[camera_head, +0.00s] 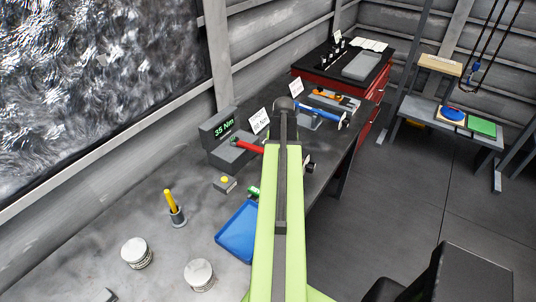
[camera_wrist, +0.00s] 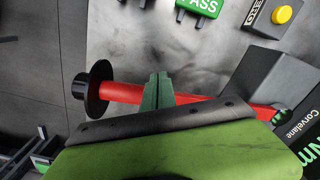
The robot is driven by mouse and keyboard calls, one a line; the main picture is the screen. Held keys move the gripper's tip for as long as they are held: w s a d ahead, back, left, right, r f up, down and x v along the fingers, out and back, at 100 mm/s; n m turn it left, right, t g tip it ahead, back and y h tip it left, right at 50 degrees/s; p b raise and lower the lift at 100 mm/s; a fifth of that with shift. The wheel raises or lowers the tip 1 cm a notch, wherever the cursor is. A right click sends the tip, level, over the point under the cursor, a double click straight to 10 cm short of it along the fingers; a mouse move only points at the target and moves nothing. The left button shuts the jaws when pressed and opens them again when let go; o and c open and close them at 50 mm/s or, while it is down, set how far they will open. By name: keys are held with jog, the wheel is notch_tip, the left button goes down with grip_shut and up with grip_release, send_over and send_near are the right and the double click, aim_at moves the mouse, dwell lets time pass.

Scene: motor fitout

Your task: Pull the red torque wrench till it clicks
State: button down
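The red torque wrench (camera_head: 249,147) sits in the grey tester (camera_head: 219,130), whose green display reads 35 Nm. My arm hides the wrench's middle in the head view; its black end (camera_head: 309,166) shows to the right. In the wrist view the red handle (camera_wrist: 122,92) runs across the picture, with a black disc and knob at its left end. My gripper (camera_wrist: 158,78) has its two green fingers close together, crossing in front of the handle between the disc and the tester. No object shows between the fingers. Contact with the handle cannot be told.
A yellow-button box (camera_head: 225,183), a blue tray (camera_head: 237,232), a cup with a yellow tool (camera_head: 176,215) and two white tubs (camera_head: 137,252) stand nearer on the bench. A green PASS block (camera_wrist: 199,6) lies beyond the fingers. Open floor (camera_head: 400,200) lies right of the bench.

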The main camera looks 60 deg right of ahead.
jog(key=shift+w+d, duration=0.15)
jog(key=shift+d, duration=1.2)
jog(key=shift+w+d, duration=0.1)
jog(key=shift+d, duration=1.2)
dwell(0.9)
jog(key=shift+a, duration=0.1)
jog(key=a, duration=0.9)
jog(key=shift+s, duration=0.3)
dwell(0.8)
notch_tip(320, 180, up, 9)
jog(key=p, duration=0.9)
